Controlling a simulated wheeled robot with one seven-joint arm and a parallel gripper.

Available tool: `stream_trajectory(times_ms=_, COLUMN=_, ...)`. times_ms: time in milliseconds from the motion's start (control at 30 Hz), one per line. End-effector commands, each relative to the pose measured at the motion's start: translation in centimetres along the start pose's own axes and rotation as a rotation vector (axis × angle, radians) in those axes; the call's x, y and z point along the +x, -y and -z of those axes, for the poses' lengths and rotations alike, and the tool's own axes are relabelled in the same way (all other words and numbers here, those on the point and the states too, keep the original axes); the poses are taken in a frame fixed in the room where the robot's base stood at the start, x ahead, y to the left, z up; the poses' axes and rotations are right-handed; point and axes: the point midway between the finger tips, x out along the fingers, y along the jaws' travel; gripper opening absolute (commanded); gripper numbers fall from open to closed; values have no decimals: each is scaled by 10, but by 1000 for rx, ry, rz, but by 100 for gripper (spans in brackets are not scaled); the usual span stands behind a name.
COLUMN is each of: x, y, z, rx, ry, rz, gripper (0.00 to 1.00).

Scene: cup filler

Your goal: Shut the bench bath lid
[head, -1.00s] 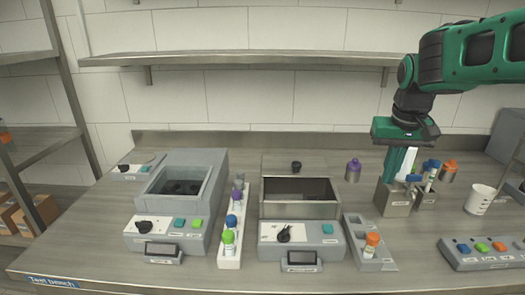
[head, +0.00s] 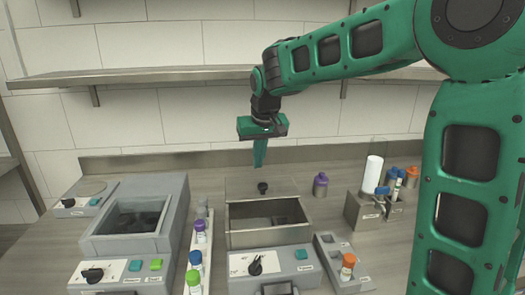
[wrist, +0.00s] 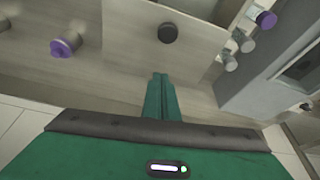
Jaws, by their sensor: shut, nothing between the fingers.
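The bench bath (head: 270,238) is the middle unit, with an open steel tank and a dial panel at its front. Its flat metal lid (head: 240,186) lies back behind the opening, leaving the tank uncovered. A black knob (head: 262,188) stands on the lid; lid (wrist: 125,22) and knob (wrist: 167,32) also show in the wrist view. My gripper (head: 260,165) is shut and empty, pointing down above and behind the lid. In the wrist view its fingertips (wrist: 160,76) are together, apart from the knob.
Another open tank unit (head: 135,225) stands left, with a tube rack (head: 198,255) between. A purple-capped bottle (head: 320,185) stands right of the lid. A holder with a white cylinder (head: 373,175) stands farther right. A shelf (head: 160,76) runs along the wall.

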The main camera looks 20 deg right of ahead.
Motion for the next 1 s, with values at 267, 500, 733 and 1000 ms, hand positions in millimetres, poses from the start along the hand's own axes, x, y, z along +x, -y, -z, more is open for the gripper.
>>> stream_trajectory(times_ms=267, x=24, y=0, z=-14, rx=0, ry=-1, rz=0, gripper=0)
stream_trajectory(times_ms=500, x=21, y=0, z=-36, rx=0, ry=0, rz=0, gripper=0)
stream_trajectory(times_ms=733, x=20, y=0, z=-40, rx=1, ry=-1, rz=0, gripper=0)
stream_trajectory(times_ms=1000, x=19, y=4, z=-42, rx=-3, ry=0, rz=2, gripper=0)
